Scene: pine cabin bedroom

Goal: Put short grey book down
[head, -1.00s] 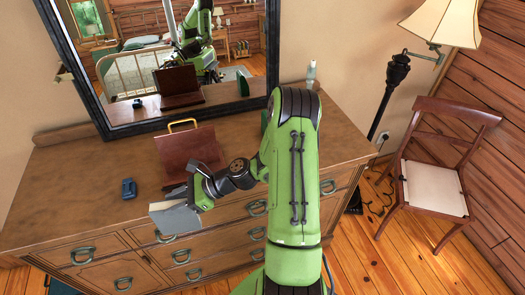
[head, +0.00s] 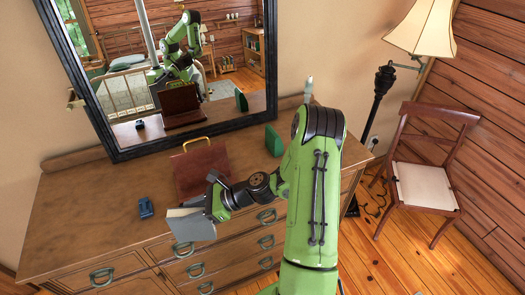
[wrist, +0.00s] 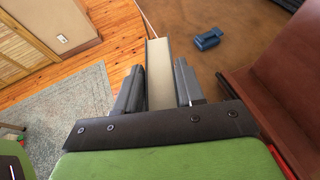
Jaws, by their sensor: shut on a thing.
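The short grey book (head: 192,228) is in my gripper (head: 208,192), at the front edge of the wooden dresser in the head view. In the wrist view the book (wrist: 159,77) shows its pale page edges between the two fingers of my gripper (wrist: 160,92), which is shut on it. The book hangs over or just in front of the dresser's front edge. I cannot tell whether it touches the top.
A green object (head: 273,140) stands at the right, near the mirror (head: 135,153). The dresser's left part is clear.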

